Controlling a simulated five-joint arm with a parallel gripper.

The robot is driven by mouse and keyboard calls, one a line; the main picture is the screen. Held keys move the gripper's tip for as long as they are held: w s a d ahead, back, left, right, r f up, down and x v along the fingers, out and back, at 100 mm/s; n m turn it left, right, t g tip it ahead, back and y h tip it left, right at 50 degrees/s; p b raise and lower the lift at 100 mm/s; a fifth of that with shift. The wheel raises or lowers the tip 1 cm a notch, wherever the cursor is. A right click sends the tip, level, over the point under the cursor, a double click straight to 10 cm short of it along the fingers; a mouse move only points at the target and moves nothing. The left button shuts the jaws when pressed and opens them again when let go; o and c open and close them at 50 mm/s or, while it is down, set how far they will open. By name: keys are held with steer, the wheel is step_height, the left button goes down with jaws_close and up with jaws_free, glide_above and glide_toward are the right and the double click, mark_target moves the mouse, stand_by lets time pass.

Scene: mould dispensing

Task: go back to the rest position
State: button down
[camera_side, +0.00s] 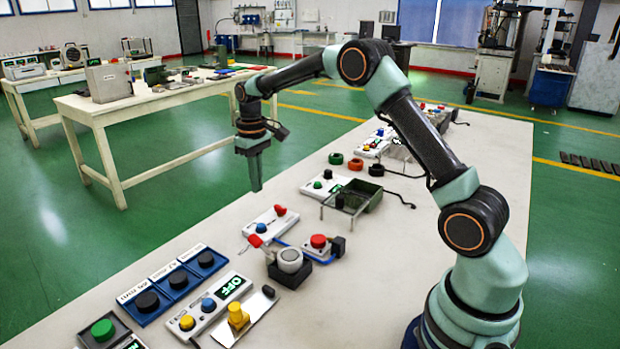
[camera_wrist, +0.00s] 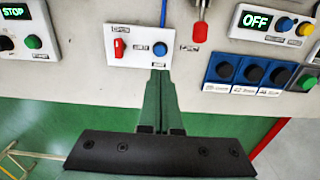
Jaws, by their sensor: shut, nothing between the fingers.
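My gripper (camera_side: 256,187) hangs from my arm, pointing down, near the far long edge of the white table (camera_side: 420,200). Its fingers are shut and empty. In the side view its tip is apart from the white panel with a red and a blue control (camera_side: 268,226), which shows just below it in the picture. In the wrist view the closed fingers (camera_wrist: 161,76) point at the lower edge of that panel (camera_wrist: 140,47), under its blue button (camera_wrist: 160,48). No marker for a rest position shows.
Panels with OFF displays (camera_side: 212,302), blue-based black buttons (camera_side: 175,281) and a grey round part in a black holder (camera_side: 289,267) stand at the front. The table's right side is mostly bare.

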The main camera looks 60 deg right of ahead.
steer(key=shift+r, duration=0.25)
steer(key=s+a+r+t, duration=0.3)
steer(key=s+a+r, duration=0.2)
steer(key=s+r, duration=0.55)
steer(key=s+a+t, duration=0.2)
steer(key=s+a, duration=0.2)
steer(key=s, duration=0.8)
steer(key=shift+s+t, duration=0.15)
steer(key=shift+t, duration=0.15)
steer(key=shift+a+r, duration=0.1)
steer(key=shift+r, duration=0.05)
stand_by(0.4)
